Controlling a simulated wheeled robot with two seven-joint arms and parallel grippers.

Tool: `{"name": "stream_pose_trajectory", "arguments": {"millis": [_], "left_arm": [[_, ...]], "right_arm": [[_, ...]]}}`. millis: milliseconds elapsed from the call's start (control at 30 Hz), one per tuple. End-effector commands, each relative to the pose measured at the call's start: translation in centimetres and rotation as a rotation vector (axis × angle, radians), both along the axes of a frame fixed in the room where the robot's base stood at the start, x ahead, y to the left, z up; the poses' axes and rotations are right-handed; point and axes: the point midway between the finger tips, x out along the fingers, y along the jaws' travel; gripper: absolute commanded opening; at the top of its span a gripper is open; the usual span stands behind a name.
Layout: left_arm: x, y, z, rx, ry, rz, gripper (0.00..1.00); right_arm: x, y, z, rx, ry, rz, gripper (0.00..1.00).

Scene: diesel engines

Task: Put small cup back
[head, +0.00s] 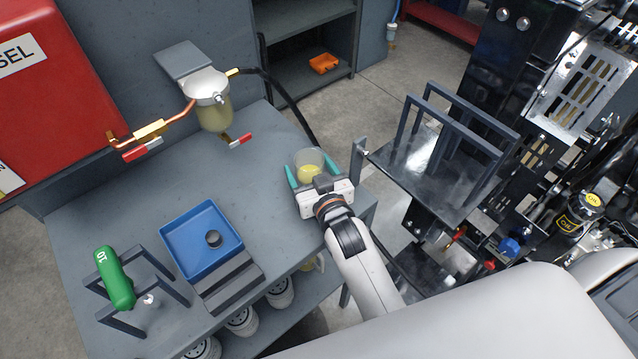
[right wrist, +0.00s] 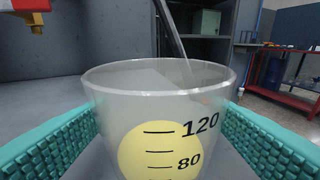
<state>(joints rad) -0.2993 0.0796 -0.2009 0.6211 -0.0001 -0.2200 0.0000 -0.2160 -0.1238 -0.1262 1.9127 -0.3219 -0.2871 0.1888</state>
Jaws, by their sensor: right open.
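The small cup (head: 309,158) is clear, with yellow inside, and stands upright near the right side of the grey table. In the right wrist view the cup (right wrist: 160,110) fills the middle and shows the marks 120 and 80. My right gripper (head: 306,179) is open, with its teal fingers on either side of the cup. In the right wrist view a finger shows at each side of the cup; whether they touch it I cannot tell. My left gripper is not in view.
A blue tray (head: 183,256) holding a small dark round part lies on the grey table (head: 115,208). A fuel filter (head: 214,113) with red-handled valves is at the back. A green bottle (head: 115,278) sits in a rack at the left. A metal stand (head: 425,172) rises right of the table.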

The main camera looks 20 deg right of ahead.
Motion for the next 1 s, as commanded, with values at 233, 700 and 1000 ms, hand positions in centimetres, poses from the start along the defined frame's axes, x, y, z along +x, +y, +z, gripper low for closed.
{"name": "stream_pose_trajectory", "arguments": {"millis": [233,700,1000], "left_arm": [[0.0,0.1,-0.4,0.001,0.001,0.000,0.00],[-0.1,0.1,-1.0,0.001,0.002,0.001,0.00],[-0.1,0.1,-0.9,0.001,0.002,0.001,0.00]], "right_arm": [[-5.1,-0.1,0.4,0.001,0.006,0.000,0.74],[-11.3,-0.3,1.5,0.000,0.002,0.000,0.74],[-11.3,-0.3,1.6,0.000,0.002,0.000,0.74]]}}
